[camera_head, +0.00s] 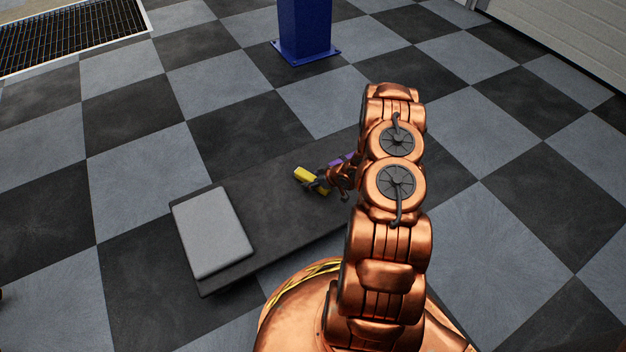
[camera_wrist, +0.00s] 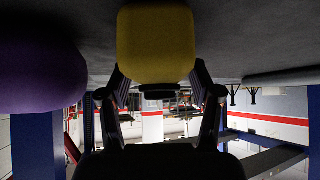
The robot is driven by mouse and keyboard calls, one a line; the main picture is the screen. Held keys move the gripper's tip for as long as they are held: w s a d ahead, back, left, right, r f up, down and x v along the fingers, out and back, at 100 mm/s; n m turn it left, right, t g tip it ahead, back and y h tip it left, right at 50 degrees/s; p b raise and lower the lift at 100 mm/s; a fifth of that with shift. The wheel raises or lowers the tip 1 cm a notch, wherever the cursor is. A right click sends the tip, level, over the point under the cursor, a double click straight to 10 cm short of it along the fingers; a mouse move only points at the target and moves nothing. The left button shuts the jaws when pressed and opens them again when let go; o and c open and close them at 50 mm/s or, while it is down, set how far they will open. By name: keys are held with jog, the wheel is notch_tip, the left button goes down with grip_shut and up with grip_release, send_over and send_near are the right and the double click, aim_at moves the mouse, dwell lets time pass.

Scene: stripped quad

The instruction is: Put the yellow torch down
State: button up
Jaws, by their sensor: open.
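The yellow torch (camera_head: 303,174) lies on the dark, low bench top (camera_head: 262,165), a little right of the bench's middle in the head view. In the wrist view the yellow torch (camera_wrist: 155,45) fills the upper middle, seen close and end-on against the grey surface. My gripper (camera_head: 328,187) is at the torch, with its fingers open. In the wrist view the gripper's fingers (camera_wrist: 160,88) stand apart on either side of the torch's lower part. Whether either finger touches it cannot be told.
A purple object (camera_head: 342,160) stands close beside my gripper; it shows large at the left in the wrist view (camera_wrist: 38,75). A flat grey slab (camera_head: 212,232) lies on the bench's left end. A blue post (camera_head: 304,28) stands beyond, with clear checkered floor between.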

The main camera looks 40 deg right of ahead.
jog(key=shift+s+r, duration=0.1)
jog(key=shift+r, duration=0.25)
jog(key=p+v, duration=0.4)
jog(key=v, duration=0.7)
jog(key=d+r+g+h, duration=0.3)
jog(key=r+g+h, duration=0.1)
jog(key=r, duration=0.7)
jog(key=s+a+r+m+g+h, duration=0.1)
jog(key=s+a+r+g, duration=0.15)
jog(key=r, duration=0.45)
jog(key=s+a+r+m+g+h, duration=0.1)
jog(key=s+a+r, duration=0.2)
jog(key=r, duration=0.3)
jog(key=s+a+r+g+y, duration=0.1)
jog(key=s+a+r, duration=0.4)
jog(key=s+a, duration=0.3)
jog(key=s+a+r+m+g+y, duration=0.1)
jog(key=s+a+r+g, duration=0.1)
jog(key=s+a+r, duration=0.3)
jog(key=s+a+r+g+y, duration=0.1)
jog(key=s+a+r, duration=0.4)
jog(key=s+a, duration=0.6)
jog(key=shift+s+a+r+g, duration=0.35)
jog(key=shift+s+a+g, duration=0.1)
jog(key=shift+s, duration=0.7)
jog(key=shift+d+r, duration=0.1)
jog(key=shift+r, duration=0.05)
